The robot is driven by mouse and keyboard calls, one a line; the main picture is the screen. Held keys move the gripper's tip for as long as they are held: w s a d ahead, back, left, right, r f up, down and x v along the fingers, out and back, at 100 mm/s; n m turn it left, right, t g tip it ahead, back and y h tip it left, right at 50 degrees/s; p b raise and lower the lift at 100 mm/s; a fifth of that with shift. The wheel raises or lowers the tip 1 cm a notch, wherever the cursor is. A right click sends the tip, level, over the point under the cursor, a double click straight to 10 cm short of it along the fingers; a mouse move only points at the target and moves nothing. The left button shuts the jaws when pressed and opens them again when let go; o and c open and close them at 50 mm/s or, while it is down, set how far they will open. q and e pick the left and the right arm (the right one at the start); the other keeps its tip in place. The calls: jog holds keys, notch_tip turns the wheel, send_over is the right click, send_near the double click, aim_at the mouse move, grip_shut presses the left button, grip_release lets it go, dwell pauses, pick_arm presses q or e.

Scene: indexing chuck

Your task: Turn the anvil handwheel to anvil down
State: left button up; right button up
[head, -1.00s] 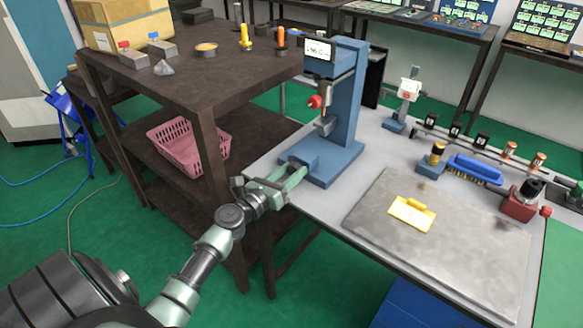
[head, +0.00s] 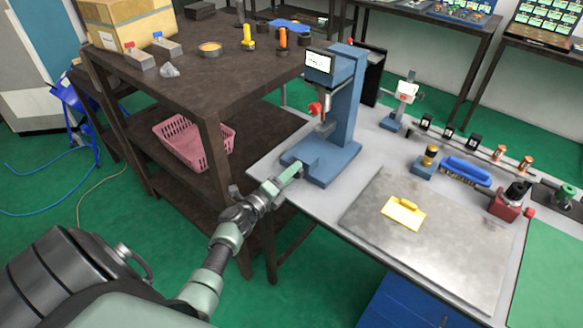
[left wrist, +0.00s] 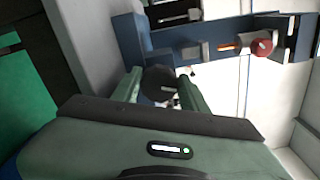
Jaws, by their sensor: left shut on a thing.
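The blue press (head: 343,130) stands upright at the left end of the grey workbench, with a small display on its head and a red knob (head: 315,108) on its side. My left gripper (head: 292,172) is at the low front block of the press base. In the left wrist view a dark round handwheel (left wrist: 159,82) sits between the two green fingers, and the gripper (left wrist: 160,88) is shut on it. In the head view my fingers hide the handwheel. The anvil's height is not clear. My right gripper is not in view.
On the workbench are a grey plate (head: 430,235) with a yellow piece (head: 403,214), a blue brush (head: 466,170) and a red fixture (head: 508,203).

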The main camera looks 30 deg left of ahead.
pick_arm(q)
jog(key=shift+f+n+p, duration=0.15)
jog(key=shift+n+p, duration=0.95)
jog(key=shift+n, duration=0.9)
jog(key=o, duration=1.3)
jog(key=shift+o, duration=0.2)
jog(key=shift+s, duration=0.1)
jog(key=shift+d+f, duration=0.1)
